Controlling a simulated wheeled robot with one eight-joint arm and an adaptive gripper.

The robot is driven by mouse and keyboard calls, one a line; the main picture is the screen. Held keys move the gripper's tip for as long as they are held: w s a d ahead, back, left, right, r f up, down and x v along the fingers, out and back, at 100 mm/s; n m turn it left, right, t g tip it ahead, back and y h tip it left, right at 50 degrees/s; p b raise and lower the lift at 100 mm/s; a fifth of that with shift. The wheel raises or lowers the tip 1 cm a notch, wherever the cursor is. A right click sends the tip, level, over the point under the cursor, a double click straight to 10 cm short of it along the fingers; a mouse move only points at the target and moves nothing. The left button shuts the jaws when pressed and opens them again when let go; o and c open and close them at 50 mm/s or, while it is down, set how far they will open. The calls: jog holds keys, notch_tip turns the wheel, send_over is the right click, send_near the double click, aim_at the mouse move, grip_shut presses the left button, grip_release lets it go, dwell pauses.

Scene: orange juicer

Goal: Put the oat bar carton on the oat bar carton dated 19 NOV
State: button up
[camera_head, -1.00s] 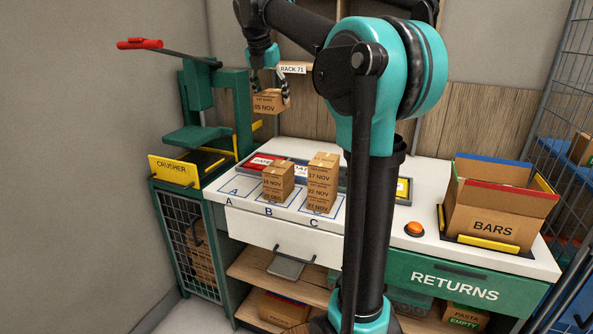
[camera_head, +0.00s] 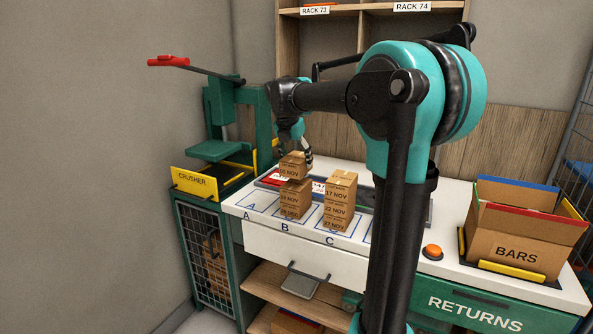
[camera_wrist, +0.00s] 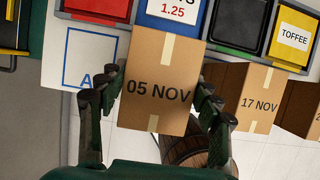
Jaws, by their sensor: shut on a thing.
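My gripper (camera_head: 295,164) is shut on a small brown oat bar carton (camera_head: 292,168). In the wrist view, its label reads 05 NOV (camera_wrist: 158,90), with my gripper's fingers (camera_wrist: 149,103) on both sides. The held carton is over the column B stack, slightly tilted; I cannot tell whether it touches. The upper carton (camera_head: 290,196) of that stack has a NOV label, hard to read exactly, seemingly 19 NOV. A lower carton (camera_head: 291,213) is under it. In the wrist view the held carton hides most of what lies beneath.
Column C holds a taller stack (camera_head: 340,197) close on the right, topped by a 17 NOV carton. Space A (camera_head: 252,205) is bare on the left. The green crusher (camera_head: 215,150) stands left. An orange button (camera_head: 432,251) and the BARS box (camera_head: 515,255) are right.

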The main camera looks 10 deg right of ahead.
jog(key=shift+f, duration=1.9)
jog(key=shift+f, duration=0.1)
jog(key=o, duration=1.3)
jog(key=v, duration=1.2)
jog(key=shift+w, duration=0.1)
